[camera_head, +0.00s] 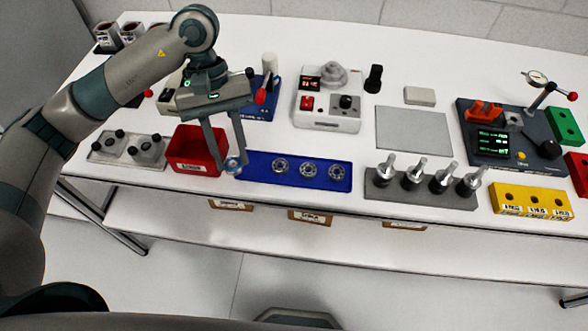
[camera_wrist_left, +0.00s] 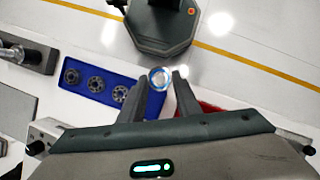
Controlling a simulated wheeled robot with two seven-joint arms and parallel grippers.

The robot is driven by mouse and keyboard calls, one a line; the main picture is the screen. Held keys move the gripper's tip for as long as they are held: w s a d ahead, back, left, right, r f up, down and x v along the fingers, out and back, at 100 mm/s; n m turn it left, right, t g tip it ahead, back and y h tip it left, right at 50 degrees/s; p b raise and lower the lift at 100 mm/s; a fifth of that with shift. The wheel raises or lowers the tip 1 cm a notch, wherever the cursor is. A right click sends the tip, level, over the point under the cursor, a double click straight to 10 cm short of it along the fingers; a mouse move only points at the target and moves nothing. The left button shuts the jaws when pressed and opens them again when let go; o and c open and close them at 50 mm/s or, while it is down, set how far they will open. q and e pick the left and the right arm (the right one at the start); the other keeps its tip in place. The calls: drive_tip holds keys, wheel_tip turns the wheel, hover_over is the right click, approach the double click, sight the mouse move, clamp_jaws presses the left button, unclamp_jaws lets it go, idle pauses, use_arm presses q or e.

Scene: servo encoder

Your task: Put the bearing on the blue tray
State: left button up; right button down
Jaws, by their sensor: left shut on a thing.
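The blue tray (camera_head: 335,185) lies near the front edge of the white table, with several round bearings in a row on it. It also shows in the left wrist view (camera_wrist_left: 125,68). My left gripper (camera_head: 233,170) is shut on a small ring-shaped bearing (camera_head: 232,163). The bearing shows between the fingertips in the left wrist view (camera_wrist_left: 159,77), silver with a blue rim. It is held at the left end of the tray, by the red bin's right side; its exact height above the tray cannot be told. My right gripper is not in view.
A red bin (camera_head: 186,168) stands just left of the tray. A grey rack (camera_head: 420,200) with several upright metal parts is to the right. A white device (camera_head: 327,124) stands behind the tray. The table's front edge is close.

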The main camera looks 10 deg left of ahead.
sight(249, 168)
use_arm(q)
drive_tip(key=s+d+r+n+t+h, duration=0.2)
drive_tip(key=d+n+t, duration=0.4)
drive_tip(key=n, duration=1.3)
drive_tip(key=d, duration=0.4)
drive_tip(key=shift+s+d+r+t+b, duration=0.25)
drive_tip(key=shift+s+r+t+b, duration=0.05)
drive_tip(key=shift+s+r+b, duration=0.1)
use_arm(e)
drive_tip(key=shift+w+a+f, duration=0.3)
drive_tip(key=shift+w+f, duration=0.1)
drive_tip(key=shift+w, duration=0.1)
use_arm(q)
drive_tip(key=shift+w+a+f, duration=0.1)
